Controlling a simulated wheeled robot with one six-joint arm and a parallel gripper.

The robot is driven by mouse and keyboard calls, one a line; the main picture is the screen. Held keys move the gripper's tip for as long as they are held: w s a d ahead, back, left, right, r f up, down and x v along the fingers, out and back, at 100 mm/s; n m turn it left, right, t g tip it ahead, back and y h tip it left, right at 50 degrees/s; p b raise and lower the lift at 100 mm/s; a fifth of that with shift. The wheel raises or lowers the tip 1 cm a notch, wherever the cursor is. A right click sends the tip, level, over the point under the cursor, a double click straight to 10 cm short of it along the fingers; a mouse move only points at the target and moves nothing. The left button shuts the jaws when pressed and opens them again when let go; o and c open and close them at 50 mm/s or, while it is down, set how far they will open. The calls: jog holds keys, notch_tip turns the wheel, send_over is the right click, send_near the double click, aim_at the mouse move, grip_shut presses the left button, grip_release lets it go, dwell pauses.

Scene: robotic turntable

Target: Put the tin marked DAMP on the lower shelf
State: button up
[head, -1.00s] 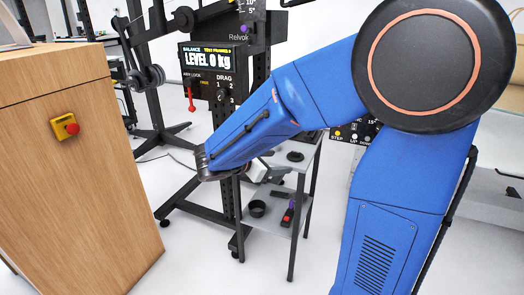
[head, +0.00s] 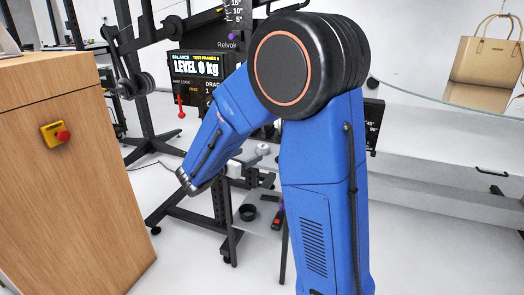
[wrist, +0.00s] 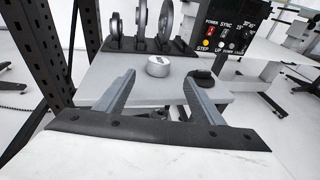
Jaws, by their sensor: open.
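A small silver round tin (wrist: 159,68) stands upright on the upper shelf (wrist: 98,76) in the wrist view. A dark mark shows on its pale top, but I cannot read it. My gripper (wrist: 157,80) is open and empty, its two fingers pointing toward the tin, which is beyond and between the tips. In the head view the lower shelf (head: 262,222) of the small grey stand is partly hidden by my blue arm. A black ring-shaped item (head: 247,212) and a dark item with a red end (head: 278,218) sit on it.
In the wrist view, a rack of upright discs (wrist: 140,42) stands behind the tin and a dark round object (wrist: 202,78) to its right. A control panel (wrist: 230,38) is beyond. A black perforated post (wrist: 72,60) rises on the left. A wooden cabinet (head: 70,180) fills the head view's left.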

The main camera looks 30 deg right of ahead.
aim_at(259, 148)
jog(key=x, duration=0.9)
jog(key=shift+w+d+r, duration=0.1)
jog(key=shift+w+d, duration=0.15)
jog(key=shift+d, duration=0.05)
jog(key=c, duration=1.2)
jog(key=shift+r, duration=0.1)
